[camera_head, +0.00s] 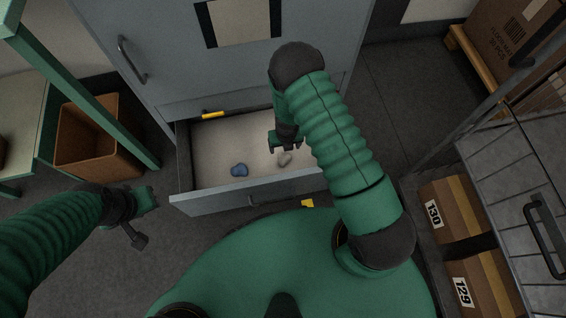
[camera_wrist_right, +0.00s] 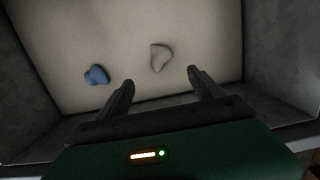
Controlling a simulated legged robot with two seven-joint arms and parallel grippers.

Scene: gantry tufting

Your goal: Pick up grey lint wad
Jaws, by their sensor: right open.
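The grey lint wad (camera_head: 285,159) is a small pale lump on the light floor of the open drawer (camera_head: 247,197). In the right wrist view the wad (camera_wrist_right: 160,57) lies beyond the fingertips, between their lines and nearer the left finger's side. My right gripper (camera_head: 286,150) reaches down into the drawer close to the wad; it is open and empty, its two fingers apart in the right wrist view (camera_wrist_right: 160,83). My left gripper (camera_head: 148,217) is outside the drawer at the left, above the floor; its jaw state is unclear.
A blue lump (camera_head: 239,170) lies in the drawer left of the wad, also in the right wrist view (camera_wrist_right: 96,75). Drawer walls surround both. A brown bin (camera_head: 100,140) stands left; a cart with boxes (camera_head: 452,208) stands right.

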